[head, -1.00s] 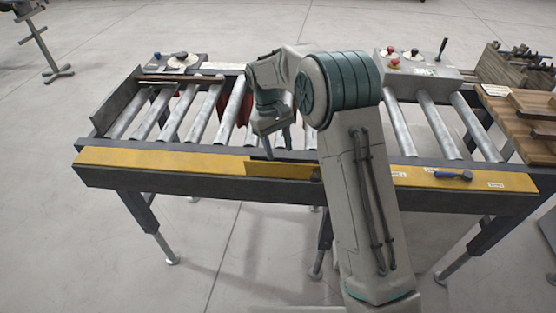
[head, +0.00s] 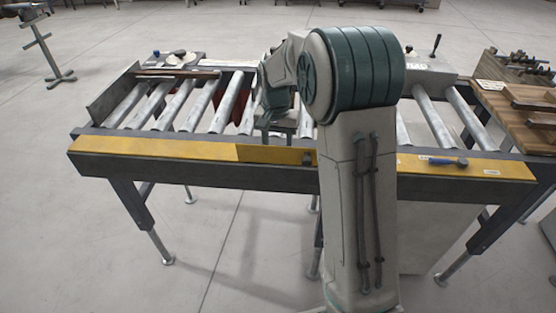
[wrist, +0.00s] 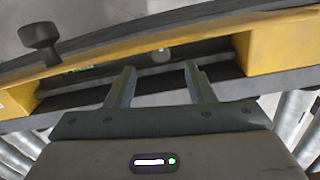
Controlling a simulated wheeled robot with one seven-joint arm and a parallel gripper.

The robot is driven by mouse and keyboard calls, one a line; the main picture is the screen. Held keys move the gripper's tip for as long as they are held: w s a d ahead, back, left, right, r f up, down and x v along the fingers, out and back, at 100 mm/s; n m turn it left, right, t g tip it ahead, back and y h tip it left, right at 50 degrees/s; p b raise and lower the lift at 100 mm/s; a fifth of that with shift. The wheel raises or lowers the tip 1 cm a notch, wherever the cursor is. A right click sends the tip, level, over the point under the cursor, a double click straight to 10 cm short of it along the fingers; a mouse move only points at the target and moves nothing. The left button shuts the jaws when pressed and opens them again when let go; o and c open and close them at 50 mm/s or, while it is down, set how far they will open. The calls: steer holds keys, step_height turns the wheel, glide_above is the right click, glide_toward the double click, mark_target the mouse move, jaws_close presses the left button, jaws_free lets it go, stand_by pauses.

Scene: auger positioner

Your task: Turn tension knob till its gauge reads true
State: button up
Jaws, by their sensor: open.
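A dark round-headed knob (head: 308,158) sits at the yellow front rail of the roller table, just left of my arm in the head view. What looks like the same knob (wrist: 38,38) stands at the upper left in the wrist view. My gripper (wrist: 159,72) is open and empty, its two fingers pointing at the slot in the yellow rail. A small grey round part (wrist: 161,54) shows beyond and between the fingertips, apart from them. In the head view my gripper (head: 279,132) is above the rollers behind the rail. I cannot make out a gauge reading.
A blue-handled tool (head: 448,161) lies on the yellow rail (head: 160,146) at the right. A control box (head: 428,80) at the back is partly hidden by my arm. A wooden bench (head: 520,105) stands at the right. Floor in front is clear.

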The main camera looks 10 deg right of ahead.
step_height(320, 180, down, 7)
steer(key=shift+r+p, duration=0.1)
steer(key=shift+p, duration=0.25)
steer(key=c, duration=1)
steer(key=shift+n+b, duration=0.6)
steer(key=shift+n, duration=0.9)
steer(key=o, duration=1)
